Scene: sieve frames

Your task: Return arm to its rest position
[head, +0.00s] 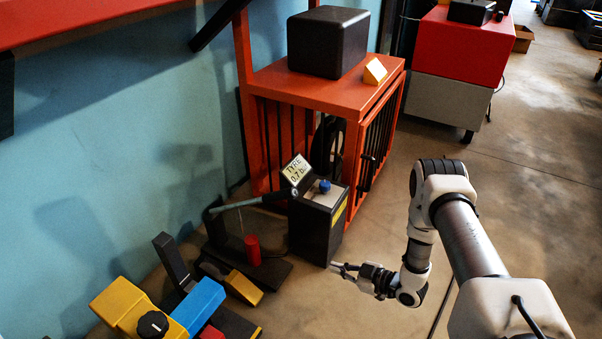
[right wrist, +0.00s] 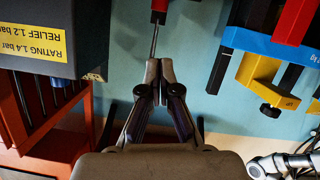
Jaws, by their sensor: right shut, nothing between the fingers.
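My right arm comes in from the right in the head view. Its gripper (head: 340,269) hangs low in front of a dark box-shaped unit (head: 318,222) with a blue knob and a display marked TYRE. In the right wrist view the same gripper (right wrist: 160,65) has its fingers together with nothing between them. In the right wrist view a red piece with a thin rod (right wrist: 155,30) shows just beyond the fingertips. My left gripper is not in the head view.
An orange cabinet (head: 318,93) with a black box (head: 327,42) and a yellow wedge (head: 375,71) on top stands behind. Yellow and blue equipment (head: 200,303) sits at lower left. A red and grey cart (head: 462,50) stands at the back right. Bare floor (head: 530,150) lies right.

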